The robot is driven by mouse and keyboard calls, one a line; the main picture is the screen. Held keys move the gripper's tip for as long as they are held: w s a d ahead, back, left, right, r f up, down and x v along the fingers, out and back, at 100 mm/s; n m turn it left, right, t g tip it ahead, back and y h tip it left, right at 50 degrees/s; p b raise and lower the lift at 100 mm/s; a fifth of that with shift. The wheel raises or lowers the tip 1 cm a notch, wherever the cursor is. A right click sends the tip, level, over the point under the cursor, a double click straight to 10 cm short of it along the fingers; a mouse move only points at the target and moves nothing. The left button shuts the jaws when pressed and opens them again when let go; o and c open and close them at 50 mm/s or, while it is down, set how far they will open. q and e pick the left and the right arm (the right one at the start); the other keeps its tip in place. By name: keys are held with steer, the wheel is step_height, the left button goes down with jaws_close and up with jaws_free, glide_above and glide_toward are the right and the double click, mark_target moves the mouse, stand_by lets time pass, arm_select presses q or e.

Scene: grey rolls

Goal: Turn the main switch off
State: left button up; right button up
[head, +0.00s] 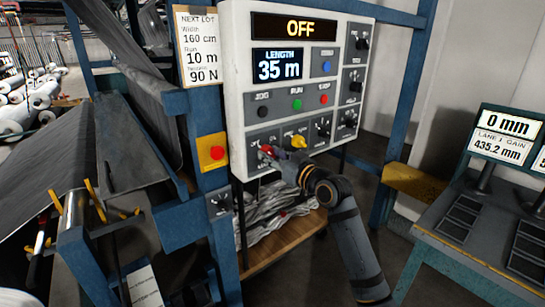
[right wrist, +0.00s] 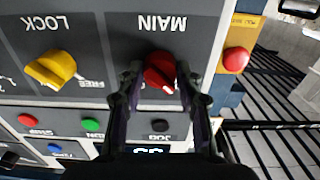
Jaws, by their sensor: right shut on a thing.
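The red main switch knob (right wrist: 161,70) sits under the upside-down label MAIN in the right wrist view. In the head view the red knob (head: 266,150) is at the lower left of the white control panel (head: 235,60). My right gripper (right wrist: 157,84) is shut on the knob, one finger on each side; in the head view the gripper (head: 273,154) partly covers it. The knob's white mark points to the lower right in the wrist view. The panel's top display (head: 300,27) reads OFF. My left gripper is not in view.
A yellow LOCK knob (head: 298,142) is just right of the main switch. Black, green and red buttons (head: 297,104) sit above. A red emergency button (head: 217,153) on a yellow box is to the left. A blue post (head: 409,100) stands right of the panel.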

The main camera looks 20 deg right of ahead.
steer(key=o, duration=1.2)
steer(key=v, duration=0.7)
steer(key=shift+s, duration=0.2)
steer(key=shift+d, duration=0.1)
